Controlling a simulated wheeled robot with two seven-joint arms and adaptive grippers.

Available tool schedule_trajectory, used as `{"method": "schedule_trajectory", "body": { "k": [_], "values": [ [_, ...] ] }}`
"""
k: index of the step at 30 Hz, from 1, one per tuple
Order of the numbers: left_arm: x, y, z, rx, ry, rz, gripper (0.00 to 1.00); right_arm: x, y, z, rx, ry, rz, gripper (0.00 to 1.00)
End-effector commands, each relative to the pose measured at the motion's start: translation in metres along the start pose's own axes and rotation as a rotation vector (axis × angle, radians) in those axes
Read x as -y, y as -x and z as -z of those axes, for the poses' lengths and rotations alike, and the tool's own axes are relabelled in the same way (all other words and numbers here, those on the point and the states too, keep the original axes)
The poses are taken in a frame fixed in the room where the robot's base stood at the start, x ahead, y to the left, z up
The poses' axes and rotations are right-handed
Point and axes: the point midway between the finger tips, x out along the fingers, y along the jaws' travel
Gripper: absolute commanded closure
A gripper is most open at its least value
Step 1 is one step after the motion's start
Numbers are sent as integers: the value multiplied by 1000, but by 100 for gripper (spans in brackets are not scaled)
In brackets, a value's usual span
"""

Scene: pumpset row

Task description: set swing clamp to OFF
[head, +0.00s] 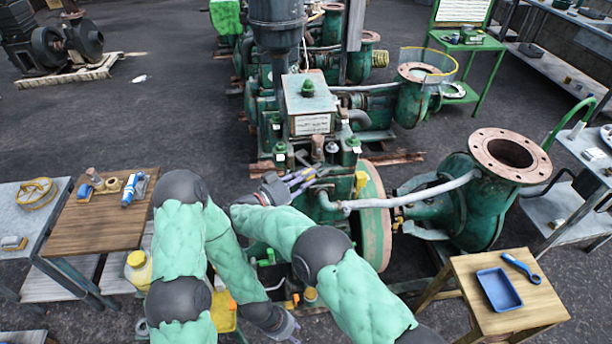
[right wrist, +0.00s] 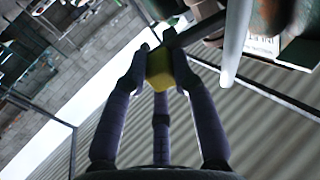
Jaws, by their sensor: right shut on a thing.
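In the right wrist view the fingers of my right gripper (right wrist: 160,75) are closed around a yellow block-shaped grip, which I take to be the swing clamp's handle (right wrist: 158,70). A dark bar runs from it to the upper right. In the head view my right gripper (head: 302,180) is at the green pump, just left of its large round flange; the held grip is hidden there. I cannot read the clamp's setting. My left gripper (head: 288,330) hangs low near the bottom edge, and its fingers are too unclear to judge.
The green pump (head: 340,215) has pale pipes and a rusty-flanged outlet (head: 510,153) on its right. A wooden table (head: 105,215) stands left. A small wooden stand (head: 525,308) with a blue tray (head: 498,289) and blue wrench (head: 521,267) stands at lower right. Open floor lies at upper left.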

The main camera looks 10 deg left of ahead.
Motion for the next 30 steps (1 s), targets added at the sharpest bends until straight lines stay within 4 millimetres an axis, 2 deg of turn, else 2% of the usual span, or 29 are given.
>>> {"method": "schedule_trajectory", "body": {
  "k": [1, 16, 17, 18, 19, 30],
  "values": [
    [0, 1, 0, 0, 0, 0, 60, 4, 0, 9, -8, -18, 0, 100],
    [0, 1, 0, 0, 0, 0, 60, 4, 0, 10, -6, -20, -13, 100],
    [0, 1, 0, 0, 0, 0, 60, 4, 0, 10, -6, -20, -13, 68],
    [0, 1, 0, 0, 0, 0, 60, 4, 0, 10, -7, -20, -13, 57],
    [0, 1, 0, 0, 0, 0, 60, 4, 0, 9, -6, -19, -13, 53],
    [0, 1, 0, 0, 0, 0, 60, 3, 1, 3, -2, -8, -11, 53]
  ]
}}
